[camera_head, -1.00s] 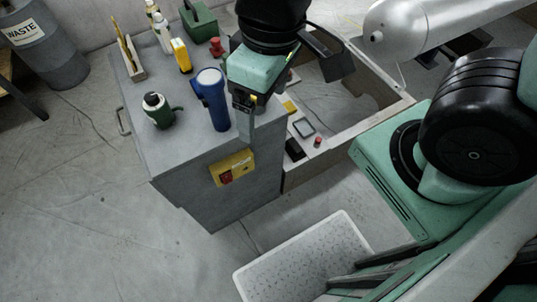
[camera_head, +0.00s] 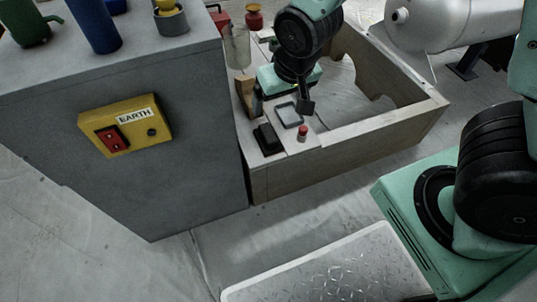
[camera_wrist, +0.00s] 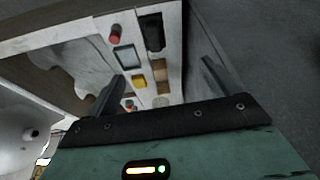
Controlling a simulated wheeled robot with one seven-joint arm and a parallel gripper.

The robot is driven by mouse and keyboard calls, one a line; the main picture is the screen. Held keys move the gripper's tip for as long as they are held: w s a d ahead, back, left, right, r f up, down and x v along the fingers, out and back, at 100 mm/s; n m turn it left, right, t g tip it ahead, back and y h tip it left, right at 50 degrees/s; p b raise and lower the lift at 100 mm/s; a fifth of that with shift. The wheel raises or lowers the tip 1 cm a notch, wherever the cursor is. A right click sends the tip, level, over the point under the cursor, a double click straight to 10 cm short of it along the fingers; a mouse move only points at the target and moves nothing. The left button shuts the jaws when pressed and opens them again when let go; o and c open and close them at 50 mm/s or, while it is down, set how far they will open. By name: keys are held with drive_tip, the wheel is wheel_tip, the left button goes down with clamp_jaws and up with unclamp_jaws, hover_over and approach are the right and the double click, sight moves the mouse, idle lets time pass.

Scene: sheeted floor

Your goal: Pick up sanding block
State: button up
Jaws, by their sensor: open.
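My gripper (camera_head: 282,103) is open and empty above the wooden ledge beside the grey cabinet. In the wrist view its two fingers stand wide apart (camera_wrist: 162,70). A small tan-brown block (camera_wrist: 160,74) lies on the ledge and shows between the fingers. A yellow block (camera_wrist: 138,82) lies just left of it. A black block (camera_head: 267,138) lies near the ledge's front end and also shows in the wrist view (camera_wrist: 153,32). I cannot tell for sure which block is the sanding block; the tan-brown one looks likely. In the head view my gripper partly hides this area.
A grey-rimmed tray (camera_head: 290,114) and a red-capped item (camera_head: 302,132) lie on the ledge near my gripper. The wooden frame (camera_head: 390,128) surrounds an opening. The grey cabinet (camera_head: 190,130) stands left, with bottles on top. A silver cylinder (camera_head: 440,22) is at back right.

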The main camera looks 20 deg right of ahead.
drive_tip(key=b, duration=0.5)
approach(269, 133)
drive_tip(key=shift+m+t, duration=0.4)
drive_tip(key=f+b, duration=0.3)
drive_tip(key=b, duration=0.1)
drive_tip(key=f+b, duration=0.2)
drive_tip(key=shift+w+d+f+b, duration=0.25)
drive_tip(key=shift+w+f+b, duration=0.05)
drive_tip(key=shift+w+b, duration=0.1)
drive_tip(key=b+x, duration=0.1)
drive_tip(key=x, duration=0.1)
drive_tip(key=b+x, duration=0.3)
drive_tip(key=x, duration=0.1)
drive_tip(key=shift+w+a+r+b, duration=0.15)
drive_tip(key=shift+w+a+b, duration=0.05)
drive_tip(key=shift+a+b, duration=0.1)
drive_tip(key=shift+r, duration=0.1)
drive_tip(key=c, duration=1.2)
